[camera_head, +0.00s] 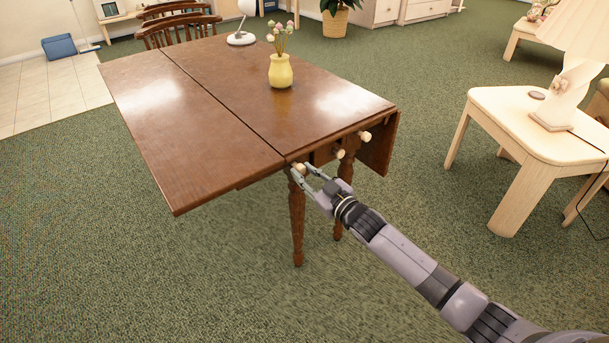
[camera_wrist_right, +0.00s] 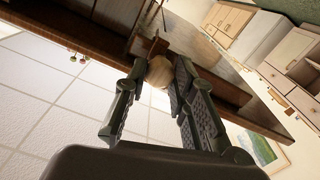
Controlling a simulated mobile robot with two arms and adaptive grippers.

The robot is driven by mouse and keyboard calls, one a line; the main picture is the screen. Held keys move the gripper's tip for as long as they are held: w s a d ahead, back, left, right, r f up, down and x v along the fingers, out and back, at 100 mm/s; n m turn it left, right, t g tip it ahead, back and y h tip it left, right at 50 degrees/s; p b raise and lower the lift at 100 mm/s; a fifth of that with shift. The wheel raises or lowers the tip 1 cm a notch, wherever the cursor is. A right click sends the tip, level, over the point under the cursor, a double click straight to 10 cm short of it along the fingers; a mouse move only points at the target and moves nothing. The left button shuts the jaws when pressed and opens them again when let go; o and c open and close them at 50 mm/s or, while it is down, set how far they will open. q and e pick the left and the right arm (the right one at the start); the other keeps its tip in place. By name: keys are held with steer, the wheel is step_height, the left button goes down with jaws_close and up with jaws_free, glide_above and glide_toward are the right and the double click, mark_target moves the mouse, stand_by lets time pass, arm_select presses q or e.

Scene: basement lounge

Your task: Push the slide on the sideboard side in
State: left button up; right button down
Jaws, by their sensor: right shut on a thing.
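A brown drop-leaf table (camera_head: 215,95) stands in the middle of the head view. Its left leaf (camera_head: 165,130) is raised level and its right leaf (camera_head: 382,148) hangs down. Pale round knobs show along its near end: a middle knob (camera_head: 339,153), a right knob (camera_head: 365,135) and a left knob (camera_head: 299,167) by the leaf's seam. My right gripper (camera_head: 300,172) is shut on the left knob. In the right wrist view the same knob (camera_wrist_right: 158,72) sits between the two fingers, which partly hide it. How far each slide sticks out is hard to tell. My left gripper is not in view.
A yellow vase with flowers (camera_head: 281,72) and a white lamp (camera_head: 241,38) stand on the table. A wooden chair (camera_head: 180,30) is behind it. A pale side table (camera_head: 535,125) stands at the right. Pale cabinets (camera_head: 425,10) are at the back. Green carpet is clear in front.

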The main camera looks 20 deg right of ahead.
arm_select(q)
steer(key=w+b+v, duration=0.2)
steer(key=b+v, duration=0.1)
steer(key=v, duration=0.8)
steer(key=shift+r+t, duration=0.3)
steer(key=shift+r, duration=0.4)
arm_select(e)
steer(key=w+d, duration=0.2)
steer(key=d, duration=0.5)
steer(key=w+d, duration=0.3)
steer(key=d, duration=0.4)
steer(key=shift+d, duration=0.15)
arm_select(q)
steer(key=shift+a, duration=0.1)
arm_select(e)
steer(key=shift+r, duration=0.1)
steer(key=c, duration=1.5)
jaws_free()
steer(key=shift+w, duration=0.1)
steer(key=shift+c, duration=0.2)
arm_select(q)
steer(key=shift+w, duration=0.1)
arm_select(e)
steer(key=shift+o, duration=1)
steer(key=v, duration=1.2)
